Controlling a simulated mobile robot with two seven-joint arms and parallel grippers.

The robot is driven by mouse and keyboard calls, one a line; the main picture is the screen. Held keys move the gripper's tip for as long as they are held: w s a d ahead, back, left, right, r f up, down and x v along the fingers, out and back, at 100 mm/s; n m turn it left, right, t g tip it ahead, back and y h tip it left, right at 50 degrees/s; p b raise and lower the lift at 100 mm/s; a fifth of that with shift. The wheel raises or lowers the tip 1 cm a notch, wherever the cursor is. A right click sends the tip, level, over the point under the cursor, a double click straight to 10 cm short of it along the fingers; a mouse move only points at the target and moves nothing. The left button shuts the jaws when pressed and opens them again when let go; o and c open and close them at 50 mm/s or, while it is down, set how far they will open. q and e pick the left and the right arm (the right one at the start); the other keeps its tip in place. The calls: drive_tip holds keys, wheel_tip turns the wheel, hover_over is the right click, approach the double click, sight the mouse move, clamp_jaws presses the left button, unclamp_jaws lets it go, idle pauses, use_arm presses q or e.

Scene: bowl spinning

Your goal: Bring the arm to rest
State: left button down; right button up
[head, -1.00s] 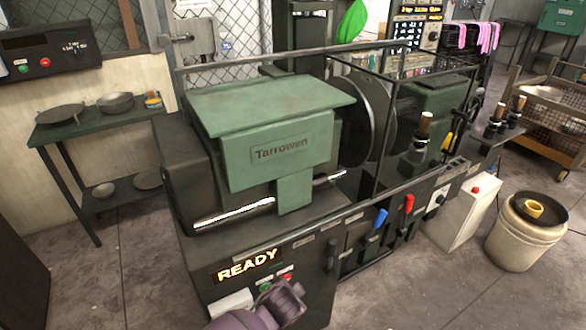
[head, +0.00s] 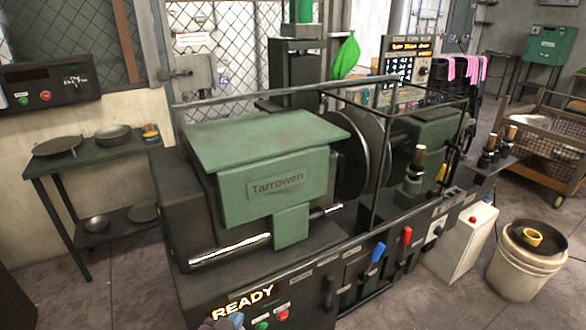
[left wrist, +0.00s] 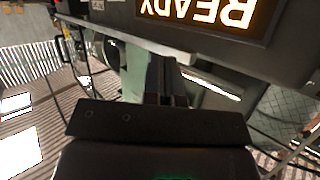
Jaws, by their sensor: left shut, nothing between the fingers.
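My left gripper (head: 226,322) shows only as a small grey part at the bottom edge of the head view, in front of the dark machine (head: 225,275). Most of that arm is out of the picture. In the left wrist view my left gripper (left wrist: 170,90) is shut with nothing in it. Its fingers point toward the machine front, below the lit READY display (left wrist: 205,12), which appears inverted there. The READY display also shows in the head view (head: 242,302), close above the gripper. My right gripper is not in view.
Green (head: 262,325) and red (head: 283,315) buttons sit right of the gripper. A blue lever (head: 377,253) and red lever (head: 406,236) stand along the machine front. A white bucket (head: 522,275) stands at right, a side table (head: 90,152) at left. Floor shows between machine and table.

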use_arm(q)
drive_tip(key=s+a+f+n+g+y, duration=0.1)
drive_tip(key=s+a+f+y, duration=0.1)
drive_tip(key=s+a+f, duration=0.2)
drive_tip(key=s+a+f+n+g+y, duration=0.1)
drive_tip(key=s+a+f+n+y, duration=0.1)
drive_tip(key=s+a, duration=0.9)
drive_tip(key=s+f, duration=0.1)
drive_tip(key=s, duration=0.3)
drive_tip(key=shift+s+f+n, duration=0.3)
drive_tip(key=shift+s+f, duration=0.05)
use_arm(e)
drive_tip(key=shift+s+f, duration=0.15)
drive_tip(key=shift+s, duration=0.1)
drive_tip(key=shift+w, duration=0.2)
use_arm(q)
drive_tip(key=shift+d, duration=0.1)
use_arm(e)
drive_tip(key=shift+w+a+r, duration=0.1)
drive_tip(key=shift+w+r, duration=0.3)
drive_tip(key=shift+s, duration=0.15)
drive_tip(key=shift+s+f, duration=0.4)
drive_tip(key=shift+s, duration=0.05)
